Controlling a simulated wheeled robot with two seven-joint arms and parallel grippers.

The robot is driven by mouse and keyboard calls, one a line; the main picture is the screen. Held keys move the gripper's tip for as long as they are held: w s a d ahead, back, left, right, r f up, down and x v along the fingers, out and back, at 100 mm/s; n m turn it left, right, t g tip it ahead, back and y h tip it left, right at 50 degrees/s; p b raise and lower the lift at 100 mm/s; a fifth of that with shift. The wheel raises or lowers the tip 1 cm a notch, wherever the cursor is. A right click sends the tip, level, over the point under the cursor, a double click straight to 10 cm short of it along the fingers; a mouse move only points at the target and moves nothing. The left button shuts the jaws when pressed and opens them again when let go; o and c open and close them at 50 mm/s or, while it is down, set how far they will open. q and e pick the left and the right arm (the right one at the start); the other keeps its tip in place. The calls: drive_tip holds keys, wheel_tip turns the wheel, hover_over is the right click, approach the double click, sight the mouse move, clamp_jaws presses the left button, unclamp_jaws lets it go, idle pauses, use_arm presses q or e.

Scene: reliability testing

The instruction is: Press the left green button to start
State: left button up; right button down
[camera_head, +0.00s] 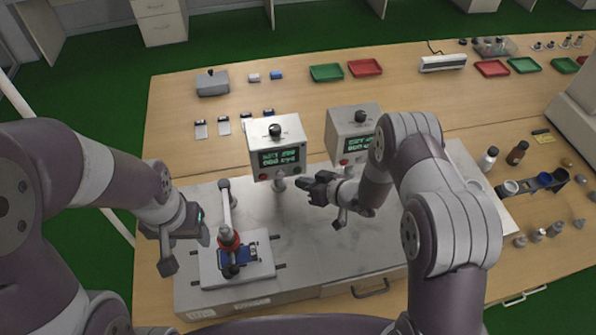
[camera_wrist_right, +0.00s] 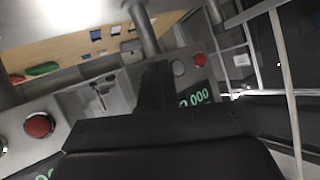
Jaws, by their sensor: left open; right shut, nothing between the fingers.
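The left control box (camera_head: 264,140) has a green-lit display and a black knob on top. A red button (camera_head: 262,177) sits at its lower left; a small greenish button (camera_head: 297,170) seems to sit at its lower right. My right gripper (camera_head: 314,188) is shut and empty, just right of and below that box, apart from it in the picture; depth is unclear. In the right wrist view the dark gripper (camera_wrist_right: 157,85) points toward the panels, with red buttons (camera_wrist_right: 38,125) on either side. My left gripper (camera_head: 186,250) is open and empty at the left of the station.
A second control box (camera_head: 342,127) stands right of the first. A test fixture with a red ring (camera_head: 229,239) holds a blue device (camera_head: 236,257) on a white plate, close to my left gripper. Bottles (camera_head: 489,158) and small weights stand at the right.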

drive_tip(key=shift+w, duration=0.1)
drive_tip(key=shift+w+a, duration=0.1)
drive_tip(key=shift+w, duration=0.2)
